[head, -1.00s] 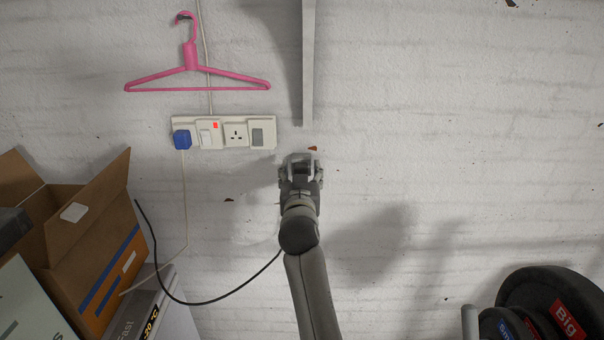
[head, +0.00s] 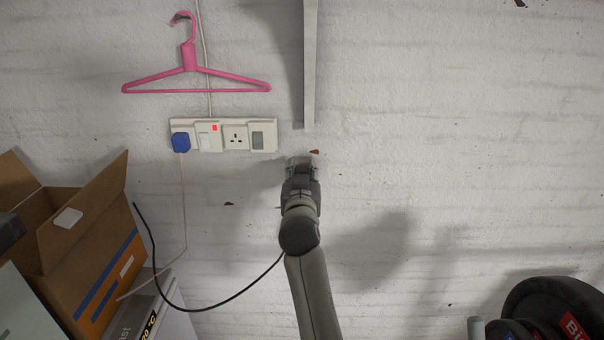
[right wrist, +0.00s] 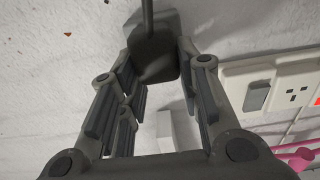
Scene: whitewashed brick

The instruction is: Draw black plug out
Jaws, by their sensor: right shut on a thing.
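A black plug (right wrist: 155,60) sits between the fingertips of my right gripper (right wrist: 157,68) in the right wrist view, with its dark cord running up out of the picture. The fingers are shut on the plug's sides. In the head view my right gripper (head: 302,168) is close to the wall, right of and below the white socket strip (head: 223,121), and it hides the plug. A grey patch shows behind the plug in the wrist view; I cannot tell whether it is a socket or a shadow, or whether the plug is seated. My left gripper is out of view.
A blue plug (head: 181,142) sits in the strip's left socket; another socket (head: 236,138) is empty. A pink hanger (head: 190,68) and a vertical grey bar (head: 309,70) are above. A black cable (head: 215,302) loops low. An open cardboard box (head: 85,240) stands left, weights (head: 540,310) right.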

